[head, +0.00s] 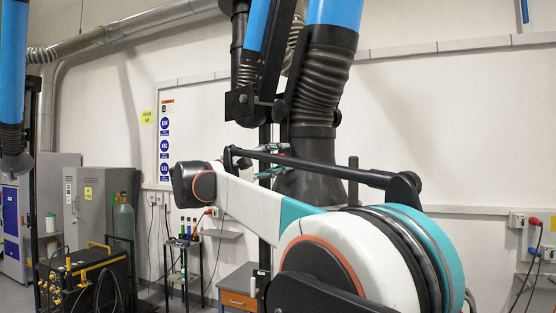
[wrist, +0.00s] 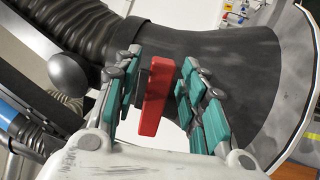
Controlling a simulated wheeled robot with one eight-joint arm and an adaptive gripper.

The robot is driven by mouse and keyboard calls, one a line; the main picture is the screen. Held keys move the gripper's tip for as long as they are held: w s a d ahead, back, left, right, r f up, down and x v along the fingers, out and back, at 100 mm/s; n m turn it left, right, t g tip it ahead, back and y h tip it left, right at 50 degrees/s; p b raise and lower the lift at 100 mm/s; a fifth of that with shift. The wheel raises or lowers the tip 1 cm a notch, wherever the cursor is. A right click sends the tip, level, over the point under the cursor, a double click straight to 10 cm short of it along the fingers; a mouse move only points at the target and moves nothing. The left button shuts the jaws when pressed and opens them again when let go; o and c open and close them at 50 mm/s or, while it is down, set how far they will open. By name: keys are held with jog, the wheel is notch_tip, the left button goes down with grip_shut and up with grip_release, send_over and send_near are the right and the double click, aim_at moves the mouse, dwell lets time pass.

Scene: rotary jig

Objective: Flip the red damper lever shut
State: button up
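The red damper lever (wrist: 154,103) is in the middle of the wrist view, on a dark mount against the black extraction hood (wrist: 225,60). My gripper (wrist: 161,60) has its teal-padded fingers on both sides of the lever. Gaps show between the pads and the lever, so the gripper looks open around it, not clamped. In the head view my gripper (head: 270,162) is small beside the hood (head: 300,186), partly hidden behind my arm. Its contact with the lever cannot be made out there.
A ribbed black hose (head: 322,85) and blue duct (head: 334,12) rise above the hood. A black joint ball (wrist: 70,72) and support arms are close to the gripper's left in the wrist view. An orange-drawer cabinet (head: 238,300) and a small bottle rack (head: 184,250) stand behind.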

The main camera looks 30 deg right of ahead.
jog(key=v, duration=1.2)
jog(key=s+d+f+n+t+y+b, duration=0.1)
jog(key=s+d+f+y+b, duration=0.25)
jog(key=f, duration=0.85)
jog(key=s+f+n+t+y+b, duration=0.1)
jog(key=s+f+y+b, duration=0.1)
jog(key=s+f+b, duration=0.65)
jog(key=s+d+f+n+t+y+b, duration=0.1)
jog(key=f+y+b, duration=0.25)
jog(key=f, duration=1.15)
jog(key=s+a+f+m+t+y+b, duration=0.1)
jog(key=s+a+f+y+b, duration=0.2)
jog(key=f, duration=1.1)
jog(key=s+a+f+m+t+y+b, duration=0.1)
jog(key=s+a+f+y+b, duration=0.3)
jog(key=f, duration=1)
jog(key=s+a+f+t+y+b, duration=0.2)
jog(key=s+a+f+y+b, duration=0.2)
jog(key=f, duration=1.1)
jog(key=s+a+b, duration=0.3)
jog(key=s+b, duration=0.2)
jog(key=b, duration=0.2)
jog(key=shift+s+a+m, duration=0.25)
jog(key=shift+s+m, duration=0.1)
jog(key=shift+m, duration=0.05)
